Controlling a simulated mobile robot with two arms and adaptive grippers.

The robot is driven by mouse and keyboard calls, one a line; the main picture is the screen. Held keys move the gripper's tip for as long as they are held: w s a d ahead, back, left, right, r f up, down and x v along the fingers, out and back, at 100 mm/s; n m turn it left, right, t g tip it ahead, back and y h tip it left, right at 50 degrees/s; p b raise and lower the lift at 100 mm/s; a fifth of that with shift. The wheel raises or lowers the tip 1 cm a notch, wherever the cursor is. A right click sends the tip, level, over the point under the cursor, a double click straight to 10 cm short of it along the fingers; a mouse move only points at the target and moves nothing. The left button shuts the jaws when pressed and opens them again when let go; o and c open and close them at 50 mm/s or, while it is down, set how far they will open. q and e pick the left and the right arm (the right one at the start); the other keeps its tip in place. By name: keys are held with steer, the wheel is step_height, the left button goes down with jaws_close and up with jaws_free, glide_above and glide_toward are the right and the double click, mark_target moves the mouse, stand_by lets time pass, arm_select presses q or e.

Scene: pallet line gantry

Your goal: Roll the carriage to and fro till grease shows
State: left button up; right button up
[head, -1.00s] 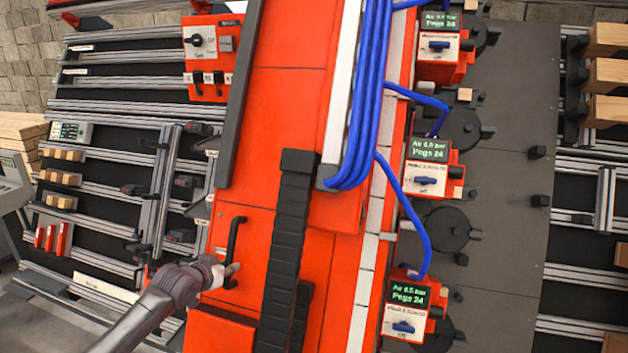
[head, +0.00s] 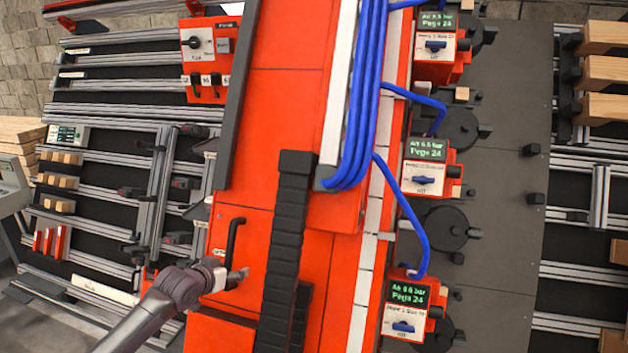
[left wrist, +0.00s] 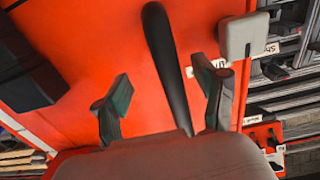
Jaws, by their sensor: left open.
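The carriage (head: 285,105) is a large orange-red body running up the middle of the head view. A black bar handle (head: 234,238) stands on its left face. My left gripper (head: 240,277) is at the handle's lower end. In the left wrist view, the handle (left wrist: 167,55) runs between the two spread fingers of my left gripper (left wrist: 168,92), with a gap on each side. The fingers are open and not closed on it. No grease can be made out. My right gripper is not in view.
Blue hoses (head: 365,100) and a black cable chain (head: 285,235) run along the carriage. Red units with green displays (head: 408,293) line its right side. A red switch box (head: 208,45) stands at upper left. Aluminium rails (head: 100,155) fill the left.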

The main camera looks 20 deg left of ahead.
arm_select(q)
steer(key=v, duration=1)
stand_by(0.6)
